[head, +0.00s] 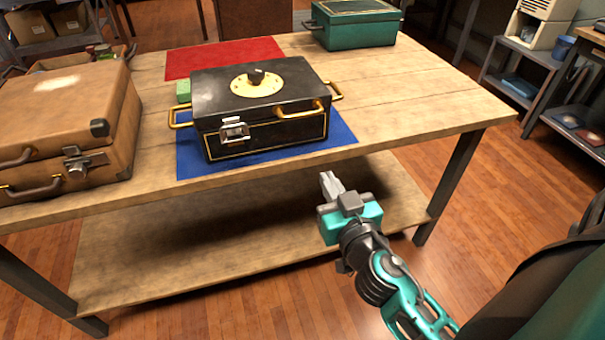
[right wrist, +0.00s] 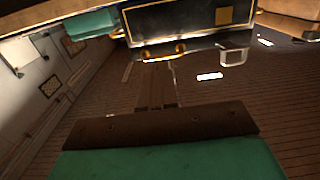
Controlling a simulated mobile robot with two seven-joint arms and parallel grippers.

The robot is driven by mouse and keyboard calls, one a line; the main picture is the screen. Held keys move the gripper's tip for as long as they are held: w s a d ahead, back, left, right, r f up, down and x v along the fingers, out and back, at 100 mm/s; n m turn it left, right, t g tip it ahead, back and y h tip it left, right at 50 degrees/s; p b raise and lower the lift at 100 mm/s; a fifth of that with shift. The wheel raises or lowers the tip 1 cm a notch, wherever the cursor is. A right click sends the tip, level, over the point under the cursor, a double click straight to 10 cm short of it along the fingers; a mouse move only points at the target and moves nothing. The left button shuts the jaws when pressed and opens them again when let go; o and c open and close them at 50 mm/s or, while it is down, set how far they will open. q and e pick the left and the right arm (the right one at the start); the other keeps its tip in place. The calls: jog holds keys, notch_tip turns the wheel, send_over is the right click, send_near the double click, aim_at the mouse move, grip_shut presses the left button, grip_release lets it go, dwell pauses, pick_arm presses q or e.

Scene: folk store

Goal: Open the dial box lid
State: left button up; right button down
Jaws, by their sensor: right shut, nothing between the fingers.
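The dial box (head: 225,133) is black with gold trim and stands on a blue mat (head: 338,136). Its lid is down. A gold dial plate (head: 250,88) with a dark knob is on the lid. A silver latch (head: 235,131) and a gold handle (head: 298,110) are on the front, with gold handles at both ends. My right gripper (head: 330,184) is shut and empty, in front of the table edge and apart from the box. In the right wrist view the dial box (right wrist: 185,22) shows along the top. My left gripper is not in view.
A brown suitcase (head: 60,105) stands left of the box. A red mat (head: 222,56) and a teal box (head: 352,26) are behind. The table's right part (head: 420,90) is clear. A lower shelf (head: 190,235) is under the tabletop.

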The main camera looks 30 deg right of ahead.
pick_arm(q)
jog(key=p, duration=0.1)
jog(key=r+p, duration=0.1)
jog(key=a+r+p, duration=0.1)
jog(key=p, duration=0.1)
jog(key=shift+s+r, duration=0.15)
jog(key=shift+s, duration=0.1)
pick_arm(e)
jog(key=x, duration=1)
jog(key=shift+w+d+r, duration=0.15)
jog(key=shift+w+r, duration=0.2)
jog(key=shift+r, duration=0.25)
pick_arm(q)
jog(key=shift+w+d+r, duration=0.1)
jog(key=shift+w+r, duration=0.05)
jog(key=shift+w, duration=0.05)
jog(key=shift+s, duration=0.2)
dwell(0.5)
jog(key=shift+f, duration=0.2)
pick_arm(e)
jog(key=shift+w, duration=0.15)
jog(key=shift+b+x, duration=0.5)
jog(key=shift+x, duration=2.7)
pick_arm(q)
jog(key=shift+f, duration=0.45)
pick_arm(e)
jog(key=shift+d+r, duration=0.1)
